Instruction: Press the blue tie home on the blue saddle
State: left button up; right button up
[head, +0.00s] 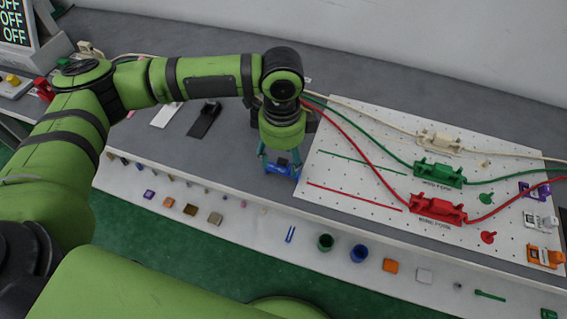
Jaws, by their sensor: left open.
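My left gripper (280,163) points down at the left edge of the white pegboard (330,190), its fingers open. A blue piece (284,169) shows at the fingertips. The gripper hides part of it, and I cannot tell whether it is the blue saddle, the tie, or both, or whether the fingers touch it. A small blue two-strip item (290,234) lies on the white front ledge below. My right gripper is not in view.
The pegboard carries a beige saddle (440,141), a green saddle (438,175) and a red saddle (437,209) with cables running through them. Several small parts and a blue cup (359,254) line the front ledge (225,235).

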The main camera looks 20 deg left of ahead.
aim_at(282, 166)
pick_arm(q)
notch_tip(282, 166, down, 3)
jog(key=shift+a, duration=0.15)
jog(key=shift+w+f, duration=0.1)
jog(key=shift+f, duration=0.6)
jog(key=c, duration=0.8)
jog(key=shift+c, duration=0.7)
jog(key=shift+r, duration=0.1)
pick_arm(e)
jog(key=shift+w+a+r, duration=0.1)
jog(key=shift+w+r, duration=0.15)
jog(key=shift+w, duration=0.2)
